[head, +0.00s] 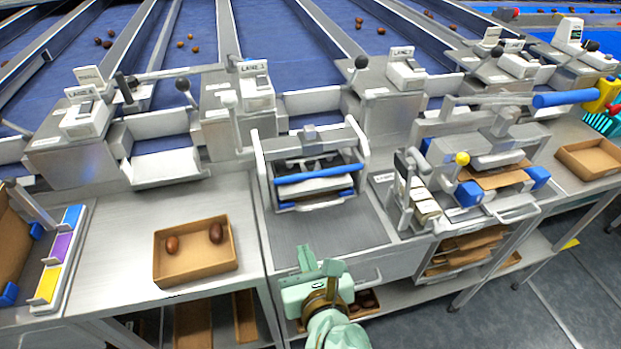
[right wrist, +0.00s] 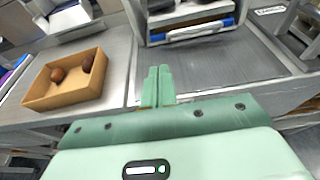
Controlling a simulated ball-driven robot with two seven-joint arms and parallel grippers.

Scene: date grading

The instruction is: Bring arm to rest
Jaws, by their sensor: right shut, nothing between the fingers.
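My right gripper (head: 319,262) is pale green and shows at the bottom middle of the head view, just above the steel bench's front part. In the right wrist view its two fingers (right wrist: 158,86) stand side by side, shut with nothing between them. It is apart from the cardboard tray (head: 196,268), which lies to its left on the bench with two brown dates (head: 216,233) in it. The tray also shows at the left of the right wrist view (right wrist: 68,98). My left gripper is in neither view.
A steel frame with a blue bar (head: 318,175) stands on the bench ahead of my right gripper. Another cardboard tray (head: 590,157) is at far right. Blue lanes (head: 270,45) with scattered dates run behind.

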